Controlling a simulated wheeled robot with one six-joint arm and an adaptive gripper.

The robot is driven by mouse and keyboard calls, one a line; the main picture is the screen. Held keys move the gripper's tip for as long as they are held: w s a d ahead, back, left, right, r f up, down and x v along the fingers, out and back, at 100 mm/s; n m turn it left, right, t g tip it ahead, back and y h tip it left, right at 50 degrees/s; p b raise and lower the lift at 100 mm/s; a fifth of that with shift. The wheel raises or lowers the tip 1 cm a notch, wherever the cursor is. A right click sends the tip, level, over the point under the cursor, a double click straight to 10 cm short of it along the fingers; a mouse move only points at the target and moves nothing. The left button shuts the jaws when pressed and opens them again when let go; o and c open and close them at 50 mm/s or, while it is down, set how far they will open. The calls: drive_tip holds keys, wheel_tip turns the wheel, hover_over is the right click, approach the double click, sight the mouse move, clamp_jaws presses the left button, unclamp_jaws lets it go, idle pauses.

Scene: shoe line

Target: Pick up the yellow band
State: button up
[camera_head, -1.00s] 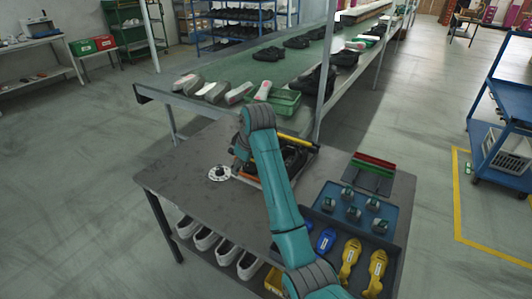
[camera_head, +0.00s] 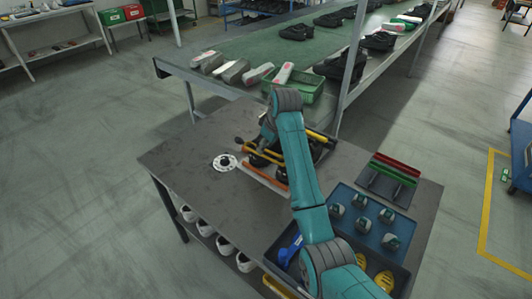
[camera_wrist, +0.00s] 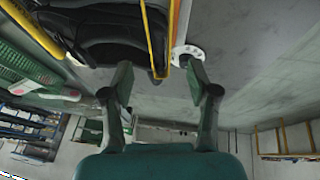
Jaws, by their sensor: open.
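A thin yellow band (camera_wrist: 150,40) runs along the edge of a black shoe (camera_wrist: 95,30) in the wrist view. In the head view, yellow strips (camera_head: 320,136) show around the black shoe on the table, partly behind my arm; I cannot tell which one is the band. My gripper (camera_wrist: 160,80) is open and empty, with its fingertips apart near the lower ends of these yellow strips. In the head view the arm mostly hides it.
An orange-red bar (camera_head: 264,178) lies on the grey table (camera_head: 185,155) in front of the shoe. A blue tray (camera_head: 345,225) with several small parts and red and green bars (camera_head: 392,170) are at right. A conveyor (camera_head: 250,50) with shoes runs behind. The table's left part is clear.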

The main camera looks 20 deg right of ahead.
drive_tip(key=shift+x, duration=2.85)
drive_tip(key=shift+d, duration=0.1)
drive_tip(key=c, duration=1)
drive_tip(key=shift+o, duration=0.2)
wheel_tip(320, 180, up, 6)
drive_tip(key=y, duration=0.2)
drive_tip(key=shift+s+d+r+m+g+y, duration=0.2)
drive_tip(key=shift+d+m+g+y, duration=0.1)
drive_tip(key=shift+d, duration=0.1)
